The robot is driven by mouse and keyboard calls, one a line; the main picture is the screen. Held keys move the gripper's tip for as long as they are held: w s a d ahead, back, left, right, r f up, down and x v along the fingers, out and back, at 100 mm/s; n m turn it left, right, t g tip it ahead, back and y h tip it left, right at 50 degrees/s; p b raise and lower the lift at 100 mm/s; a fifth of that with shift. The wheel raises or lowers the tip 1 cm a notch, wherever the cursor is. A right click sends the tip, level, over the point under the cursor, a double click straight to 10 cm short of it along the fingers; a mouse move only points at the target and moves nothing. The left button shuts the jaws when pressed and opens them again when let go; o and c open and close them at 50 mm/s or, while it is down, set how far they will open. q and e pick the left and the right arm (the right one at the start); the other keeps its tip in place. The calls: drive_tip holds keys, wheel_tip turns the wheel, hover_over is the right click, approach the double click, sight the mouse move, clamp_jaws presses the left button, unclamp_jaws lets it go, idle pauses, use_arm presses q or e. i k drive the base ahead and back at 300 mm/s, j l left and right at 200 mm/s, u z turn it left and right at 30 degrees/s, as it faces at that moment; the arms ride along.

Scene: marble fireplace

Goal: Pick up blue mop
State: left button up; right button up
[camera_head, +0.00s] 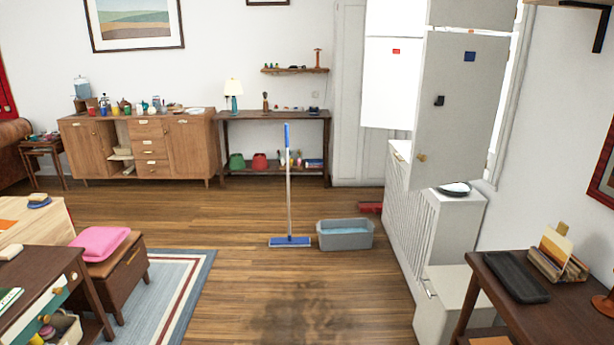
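The blue mop (289,200) stands upright on the wooden floor in the middle of the camera_head view. It has a blue grip at the top, a pale grey pole and a flat blue head (289,241) resting on the floor. Nothing is seen holding the mop. Neither of my grippers shows in the view.
A grey bucket (345,243) with blue contents stands just right of the mop head. A dark stain (295,312) marks the floor in front. A rug (185,285) and a bench with a pink cushion (100,243) lie left. White cabinets (455,215) line the right. The middle floor is clear.

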sight(295, 242)
drive_tip(key=i, duration=4.2)
